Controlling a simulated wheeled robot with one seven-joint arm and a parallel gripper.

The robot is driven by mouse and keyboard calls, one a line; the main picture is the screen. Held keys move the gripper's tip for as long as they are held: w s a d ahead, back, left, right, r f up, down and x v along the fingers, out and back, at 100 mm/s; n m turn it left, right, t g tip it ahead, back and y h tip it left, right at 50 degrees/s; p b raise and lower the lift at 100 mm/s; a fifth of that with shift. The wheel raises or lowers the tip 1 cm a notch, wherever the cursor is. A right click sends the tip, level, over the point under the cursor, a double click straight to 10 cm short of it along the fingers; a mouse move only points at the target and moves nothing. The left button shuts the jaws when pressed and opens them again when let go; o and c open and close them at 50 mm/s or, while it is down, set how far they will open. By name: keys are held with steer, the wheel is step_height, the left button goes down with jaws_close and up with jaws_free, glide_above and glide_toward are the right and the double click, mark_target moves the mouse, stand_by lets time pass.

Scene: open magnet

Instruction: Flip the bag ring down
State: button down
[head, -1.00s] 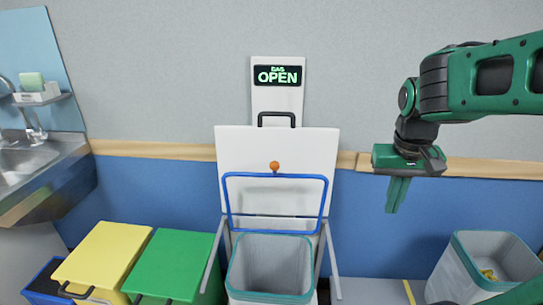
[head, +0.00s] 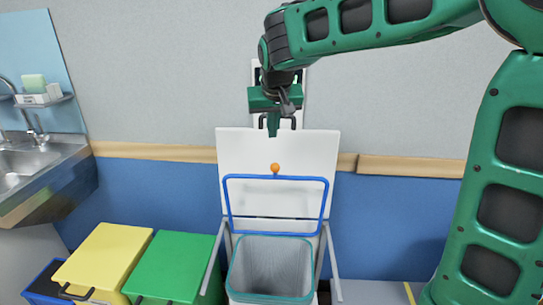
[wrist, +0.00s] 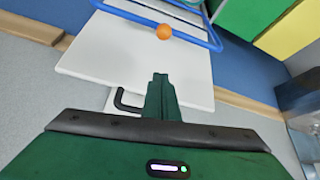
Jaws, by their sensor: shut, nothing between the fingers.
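The blue bag ring (head: 228,205) stands raised, leaning up against the white lid (head: 240,150) of the bin. An orange ball knob (head: 275,168) sits at the middle of its top bar; the ring (wrist: 200,43) and knob (wrist: 164,31) also show at the top of the wrist view. Below the ring is the open grey bin (head: 272,265) with a teal rim. My gripper (head: 273,132) is shut and empty, pointing down above the knob and apart from it, in front of the lid's upper edge. In the wrist view its closed fingers (wrist: 161,85) overlap the lid.
A dark handle (wrist: 127,101) on the lid lies close beside my fingers. A yellow-lidded bin (head: 105,255) and a green-lidded bin (head: 170,262) stand left of the open bin. A sink (head: 25,162) is at far left. The wall behind has a wooden rail (head: 410,167).

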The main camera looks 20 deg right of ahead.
glide_above(273, 177)
steer(key=w, duration=0.4)
step_height(273, 177, down, 8)
steer(key=shift+s+f, duration=0.25)
steer(key=shift+s, duration=0.4)
steer(key=shift+s+f, duration=0.2)
steer(key=shift+s, duration=0.45)
steer(key=shift+s+f, duration=0.25)
steer(key=shift+s, duration=0.4)
